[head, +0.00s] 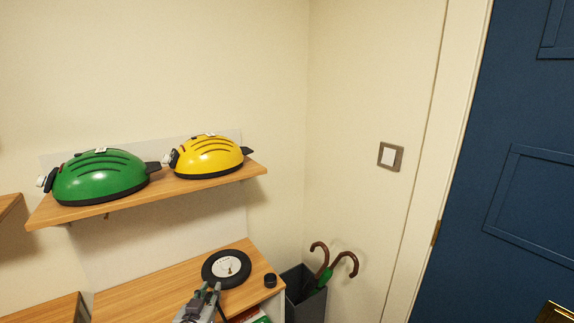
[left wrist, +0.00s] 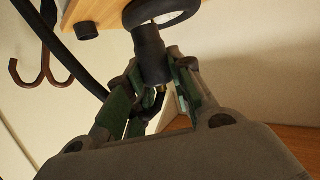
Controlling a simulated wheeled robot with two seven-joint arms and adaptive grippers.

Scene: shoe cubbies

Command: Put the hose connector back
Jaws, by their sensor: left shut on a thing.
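In the left wrist view, my left gripper (left wrist: 155,80) is shut on a dark cylindrical piece, which looks like the hose connector (left wrist: 150,55). A black hose (left wrist: 75,60) curves down behind the fingers. A short black cylinder (head: 270,280) stands apart near the shelf's right end, and shows in the left wrist view (left wrist: 87,29). My right gripper is not in view.
The wooden lower shelf (head: 150,292) carries the gauge. A dark umbrella bin (head: 305,297) with curved handles stands right of the lower shelf. A blue door (head: 510,120) is farther right.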

